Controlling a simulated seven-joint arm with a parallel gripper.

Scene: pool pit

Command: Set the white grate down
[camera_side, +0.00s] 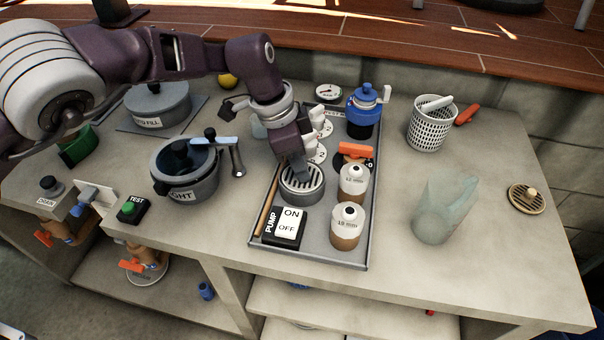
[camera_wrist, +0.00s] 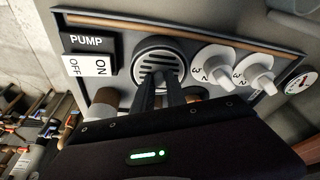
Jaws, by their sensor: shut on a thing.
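The white grate (camera_side: 302,180) is a round, pale disc with dark slots. It sits on or just above a round dark housing in the grey tray (camera_side: 361,245), and I cannot tell whether they touch. In the wrist view the grate (camera_wrist: 159,57) shows in front of my fingers, looking roughly level with the round rim. My gripper (camera_side: 300,168) points down over the grate and is shut on it. The fingers (camera_wrist: 166,86) hide its near middle, so the part they grip is not clear.
White dials (camera_side: 318,152) lie behind my gripper. A grey pot (camera_side: 185,178) is to the left. A beige round grate (camera_side: 528,198) lies at the far right, with bare counter around it.

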